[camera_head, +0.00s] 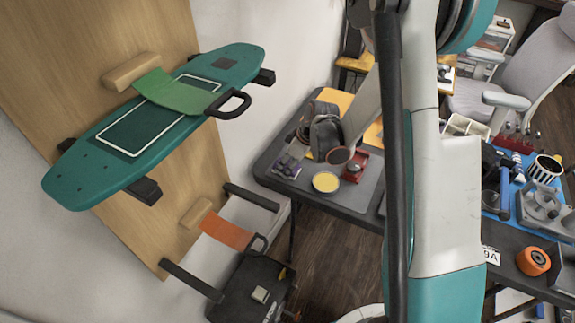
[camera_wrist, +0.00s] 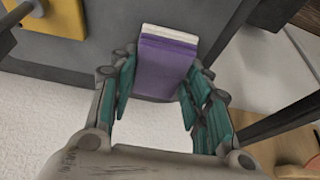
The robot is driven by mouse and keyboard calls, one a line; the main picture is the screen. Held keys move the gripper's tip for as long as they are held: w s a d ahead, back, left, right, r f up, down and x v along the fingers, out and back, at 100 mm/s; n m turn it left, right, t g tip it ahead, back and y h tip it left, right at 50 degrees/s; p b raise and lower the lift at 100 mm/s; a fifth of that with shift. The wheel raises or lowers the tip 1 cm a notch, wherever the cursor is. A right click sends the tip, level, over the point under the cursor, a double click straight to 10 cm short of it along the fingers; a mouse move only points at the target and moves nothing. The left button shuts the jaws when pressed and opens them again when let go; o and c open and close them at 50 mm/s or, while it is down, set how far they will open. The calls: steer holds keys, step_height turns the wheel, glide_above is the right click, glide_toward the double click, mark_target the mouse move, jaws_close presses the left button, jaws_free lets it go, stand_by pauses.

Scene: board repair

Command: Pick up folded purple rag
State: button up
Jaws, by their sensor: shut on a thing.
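The folded purple rag (camera_wrist: 162,66) shows in the wrist view as an upright block with a pale layer along its top edge. My gripper (camera_wrist: 163,78) has teal-padded fingers on both sides of it and is shut on it. The rag's lower end lies between the fingers, with a pale surface visible below. In the head view my arm crosses the middle of the picture.
A teal skateboard deck (camera_head: 160,125) hangs on the left wall. A black case (camera_head: 250,290) stands low below it. Wooden floor shows between case and table.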

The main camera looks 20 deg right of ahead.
step_height(320, 180, up, 20)
steer(key=p, duration=0.7)
steer(key=shift+f, duration=0.15)
steer(key=o, duration=0.4)
steer(key=c, duration=0.4)
